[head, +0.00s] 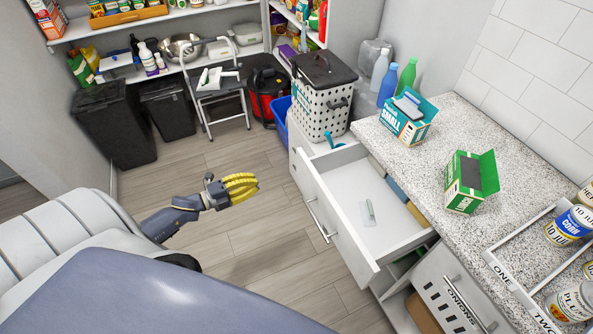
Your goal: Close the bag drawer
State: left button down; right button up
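The drawer (345,232) under the speckled counter is pulled far out, with its white front and metal bar handle (318,221) facing left. A small white and green item (370,211) lies on its floor. Blue (396,190) and tan items sit along its inner side, by the counter. My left gripper (246,188), with yellow ribbed fingers, is in the air left of the drawer front, apart from the handle. Its fingers look close together, but I cannot tell whether they are shut. My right gripper is not in view.
Green boxes (408,117) and several cans (570,226) stand on the counter (440,140). A dotted white hamper (318,108) stands beyond the drawer. A closed unit marked ONIONS (455,290) is nearer. Clear wooden floor (270,240) lies left of the drawer.

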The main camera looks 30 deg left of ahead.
aim_at(299, 169)
pick_arm(q)
jog(key=w+d, duration=0.3)
jog(key=w+d+r+m+h, duration=0.1)
jog(key=w+d, duration=0.2)
jog(key=w, duration=0.1)
jog(key=w+d+m, duration=0.1)
jog(key=w+d, duration=0.2)
jog(key=d, duration=0.1)
jog(key=shift+w+r+h, duration=0.25)
jog(key=shift+w+h, duration=0.1)
jog(key=shift+h, duration=0.05)
dwell(0.3)
